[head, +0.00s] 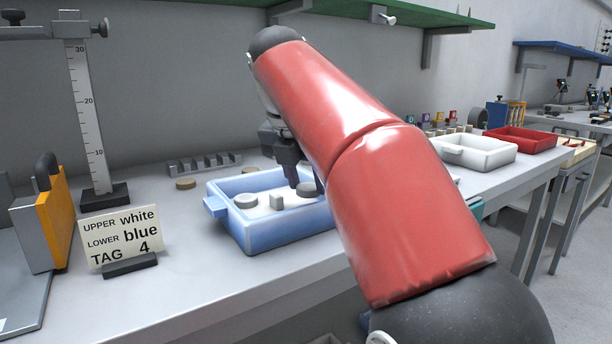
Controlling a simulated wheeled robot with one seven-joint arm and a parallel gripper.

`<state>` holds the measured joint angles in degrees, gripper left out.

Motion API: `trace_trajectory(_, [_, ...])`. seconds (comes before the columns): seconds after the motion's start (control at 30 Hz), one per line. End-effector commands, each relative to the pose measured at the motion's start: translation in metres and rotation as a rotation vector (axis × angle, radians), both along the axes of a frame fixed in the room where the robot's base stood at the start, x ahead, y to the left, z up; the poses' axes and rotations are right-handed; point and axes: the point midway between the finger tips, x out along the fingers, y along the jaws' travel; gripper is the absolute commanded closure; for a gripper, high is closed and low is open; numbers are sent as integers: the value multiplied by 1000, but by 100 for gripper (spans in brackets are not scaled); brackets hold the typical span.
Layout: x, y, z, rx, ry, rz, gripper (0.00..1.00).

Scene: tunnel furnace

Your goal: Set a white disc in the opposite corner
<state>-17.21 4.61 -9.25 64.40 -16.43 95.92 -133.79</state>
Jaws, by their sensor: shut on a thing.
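A blue tray (277,239) stands on the bench, left of my red arm. A pale grey disc (245,201) lies in its left part, and a small pale block (277,202) stands near the middle. My gripper (307,187) reaches down into the right part of the tray and is shut on another pale disc (306,191). My arm hides the tray's right end and part of the gripper. I cannot tell whether the held disc touches the tray floor.
A sign (122,238) reading "UPPER white, LOWER blue, TAG 4" stands left of the tray. A height gauge (90,120) and a yellow-fronted item (54,229) are further left. A slotted rack (204,163) lies behind. White (478,154) and red (520,141) trays are at right.

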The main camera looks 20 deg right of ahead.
Motion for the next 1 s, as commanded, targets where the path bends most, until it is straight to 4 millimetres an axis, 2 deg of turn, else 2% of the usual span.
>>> trace_trajectory(0.17, [0,0,-3,0,0,0,84])
trace_trajectory(0.7, [0,-1,-28,0,0,-1,84])
trace_trajectory(1.0, [0,-1,-28,0,0,-1,84])
